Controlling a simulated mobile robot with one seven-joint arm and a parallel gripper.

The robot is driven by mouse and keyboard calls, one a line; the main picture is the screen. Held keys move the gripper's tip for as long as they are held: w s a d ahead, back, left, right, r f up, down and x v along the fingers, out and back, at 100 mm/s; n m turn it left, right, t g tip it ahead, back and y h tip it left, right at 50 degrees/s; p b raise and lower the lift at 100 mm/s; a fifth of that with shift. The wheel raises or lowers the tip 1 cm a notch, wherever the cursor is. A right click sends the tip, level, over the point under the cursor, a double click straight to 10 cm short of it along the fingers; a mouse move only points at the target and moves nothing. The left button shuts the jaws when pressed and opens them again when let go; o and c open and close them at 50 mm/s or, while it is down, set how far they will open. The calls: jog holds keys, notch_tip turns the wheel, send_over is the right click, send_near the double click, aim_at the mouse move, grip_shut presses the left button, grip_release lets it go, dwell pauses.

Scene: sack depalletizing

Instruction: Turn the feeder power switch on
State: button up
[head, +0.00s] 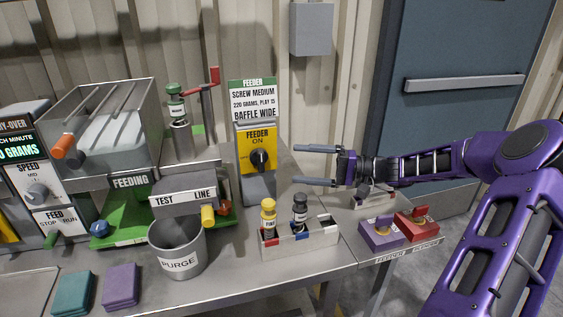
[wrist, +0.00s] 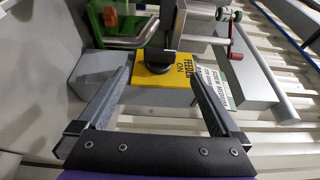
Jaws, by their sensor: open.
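The feeder power switch is a black rotary knob (head: 260,159) on a yellow plate (head: 246,136) marked "FEEDER ON", on the front of a grey box under a white and green sign. The knob's exact pointing direction is too small to tell. My gripper (head: 297,164) is open and empty, to the right of the knob and apart from it, fingers pointing left. In the wrist view the knob (wrist: 156,61) and yellow plate (wrist: 165,78) lie ahead between the two open fingers (wrist: 164,76).
A tray (head: 299,239) with a yellow-capped and a dark bottle stands below my gripper. A purge bucket (head: 177,248) and the feeding machine (head: 100,135) are left. A red-handled crank (head: 208,92) stands beside the sign.

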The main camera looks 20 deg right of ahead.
jog(key=v, duration=0.9)
jog(key=shift+d, duration=0.15)
